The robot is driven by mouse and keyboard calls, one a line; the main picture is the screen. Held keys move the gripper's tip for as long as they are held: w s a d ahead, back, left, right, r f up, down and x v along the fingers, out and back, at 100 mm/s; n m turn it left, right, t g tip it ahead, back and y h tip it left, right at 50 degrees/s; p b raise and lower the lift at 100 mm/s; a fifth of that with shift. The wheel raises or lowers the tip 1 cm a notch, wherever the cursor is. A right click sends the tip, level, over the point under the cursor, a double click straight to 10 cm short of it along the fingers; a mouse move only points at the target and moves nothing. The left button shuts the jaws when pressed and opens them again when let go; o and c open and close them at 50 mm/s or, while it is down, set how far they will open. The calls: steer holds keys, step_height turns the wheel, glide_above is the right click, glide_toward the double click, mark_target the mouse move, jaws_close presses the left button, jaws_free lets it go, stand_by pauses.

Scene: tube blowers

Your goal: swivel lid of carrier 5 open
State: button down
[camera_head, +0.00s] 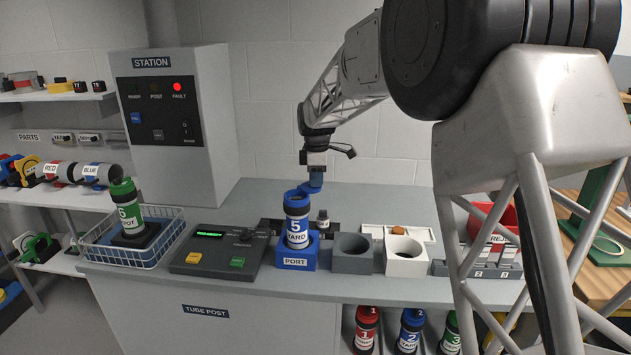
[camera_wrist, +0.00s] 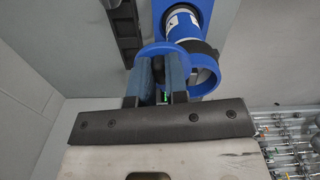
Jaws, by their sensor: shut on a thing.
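Carrier 5 (camera_head: 297,227) is a dark tube with blue bands and a "5 YARD" label. It stands upright in the blue PORT holder (camera_head: 295,261). Its blue lid (camera_head: 311,188) sits off to the right of the mouth in the head view. In the wrist view the lid (camera_wrist: 160,52) lies beside the carrier's blue top rim (camera_wrist: 207,88), and part of the open mouth shows. My gripper (camera_head: 314,178) is above the lid, pointing down. Its fingers (camera_wrist: 161,85) are shut on the lid's upper part; the exact contact is partly hidden.
A control panel (camera_head: 215,262) and a wire basket (camera_head: 100,255) with a green carrier (camera_head: 127,205) stand left. A grey empty holder (camera_head: 353,262) and a white holder (camera_head: 405,268) stand right. The station box (camera_head: 205,120) shows a red FAULT light. The counter behind is mostly clear.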

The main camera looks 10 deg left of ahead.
steer(key=w+n, duration=0.1)
steer(key=n, duration=0.2)
steer(key=shift+w+a+n, duration=0.25)
steer(key=shift+w+n, duration=0.05)
steer(key=shift+w, duration=0.05)
steer(key=shift+w+a+n, duration=0.2)
steer(key=shift+w+n, duration=0.1)
steer(key=shift+n, duration=0.5)
steer(key=shift+w+a+n, duration=0.2)
steer(key=shift+w+n, duration=0.05)
steer(key=shift+n, duration=0.55)
steer(key=c, duration=1.1)
jaws_free()
steer(key=shift+r, duration=0.1)
step_height(320, 180, up, 8)
steer(key=shift+f, duration=0.15)
